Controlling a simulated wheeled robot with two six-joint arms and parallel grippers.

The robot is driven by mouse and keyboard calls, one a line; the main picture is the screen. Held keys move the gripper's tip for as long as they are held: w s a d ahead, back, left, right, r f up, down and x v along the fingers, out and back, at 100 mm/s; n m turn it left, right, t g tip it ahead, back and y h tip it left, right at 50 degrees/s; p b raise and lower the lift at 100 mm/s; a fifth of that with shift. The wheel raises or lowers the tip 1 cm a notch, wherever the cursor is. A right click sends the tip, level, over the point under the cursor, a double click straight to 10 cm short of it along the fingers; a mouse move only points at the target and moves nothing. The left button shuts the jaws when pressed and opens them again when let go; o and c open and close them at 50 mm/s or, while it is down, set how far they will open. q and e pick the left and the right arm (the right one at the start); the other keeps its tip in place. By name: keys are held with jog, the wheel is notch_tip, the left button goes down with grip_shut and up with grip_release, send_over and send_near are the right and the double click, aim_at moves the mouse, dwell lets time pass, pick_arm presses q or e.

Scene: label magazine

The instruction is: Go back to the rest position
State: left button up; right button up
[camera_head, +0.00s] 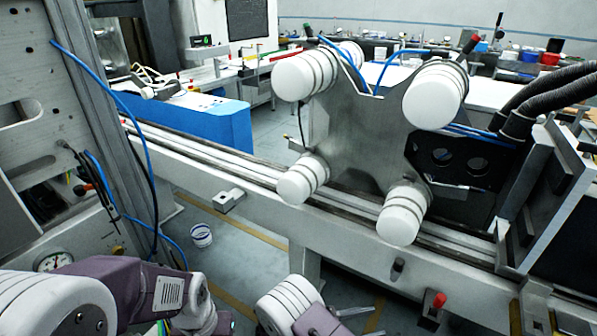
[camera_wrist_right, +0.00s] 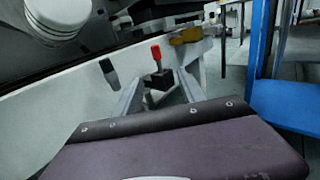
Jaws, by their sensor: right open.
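My right gripper (camera_head: 374,308) shows at the bottom centre of the head view, its two grey fingers spread and nothing between them that it holds. In the right wrist view the fingers of this gripper (camera_wrist_right: 158,82) stand apart. A red-capped knob on a black base (camera_wrist_right: 157,72) shows between them, beyond the tips; I cannot tell how far. My left arm, purple and white, fills the lower left of the head view; its gripper is not visible. The label magazine, a grey plate (camera_head: 355,130) with white rollers (camera_head: 435,95), stands over the rail behind the right gripper.
A long grey machine beam (camera_head: 350,225) crosses in front of me. A red-capped knob (camera_head: 437,301) stands right of the right gripper. A grey panel (camera_head: 60,100) with blue hoses is at left. Black corrugated hoses (camera_head: 545,95) hang at right.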

jog(key=s+d+r+m+g+y, duration=0.1)
jog(key=d+r+m+g+y, duration=0.3)
jog(key=d+r+m+g, duration=0.45)
jog(key=s+d+m+y, duration=0.1)
jog(key=s+m+y, duration=0.5)
jog(key=s+y, duration=0.25)
jog(key=w+a+f+m+t+y, duration=0.1)
jog(key=a+f+m+t+y, duration=0.4)
jog(key=a, duration=0.3)
pick_arm(q)
notch_tip(320, 180, up, 16)
jog(key=d+p, duration=0.1)
jog(key=p, duration=1.5)
pick_arm(e)
notch_tip(320, 180, up, 17)
jog(key=w+t, duration=0.1)
jog(key=shift+w+a+r+m, duration=0.15)
jog(key=shift+w+a+m, duration=0.15)
jog(key=shift+m, duration=0.15)
